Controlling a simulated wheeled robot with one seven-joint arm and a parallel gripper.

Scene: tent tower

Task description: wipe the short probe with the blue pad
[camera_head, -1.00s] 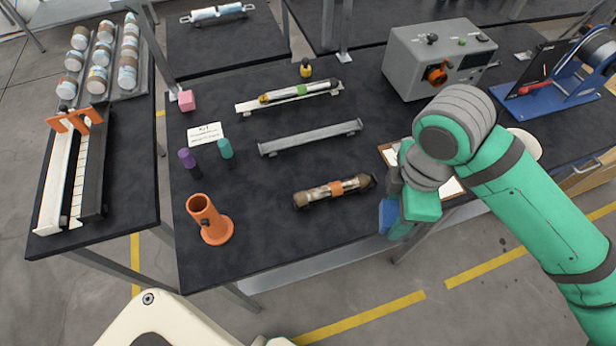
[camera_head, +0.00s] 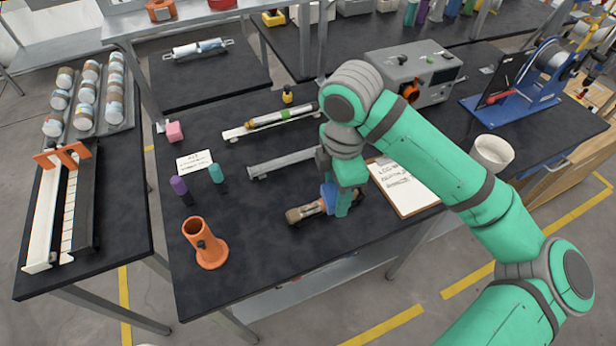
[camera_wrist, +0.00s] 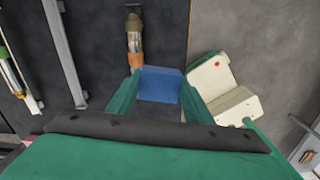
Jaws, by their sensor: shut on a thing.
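The short probe (camera_head: 304,212), brownish with an orange band, lies on the dark table's front part. It also shows in the wrist view (camera_wrist: 134,38), its near end close to or under the blue pad. My gripper (camera_head: 342,204) is shut on the blue pad (camera_head: 327,197), over the probe's right part. In the wrist view the pad (camera_wrist: 160,85) spans between my two fingers (camera_wrist: 158,92). My gripper hides the probe's right end in the head view. I cannot tell whether pad and probe touch.
A grey rail (camera_head: 275,166) and a longer probe with a green band (camera_head: 284,115) lie behind. An orange holder (camera_head: 206,246) stands at front left. A clipboard (camera_head: 410,207) lies right of my gripper, with a white cup (camera_head: 493,150) beyond. The front middle of the table is clear.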

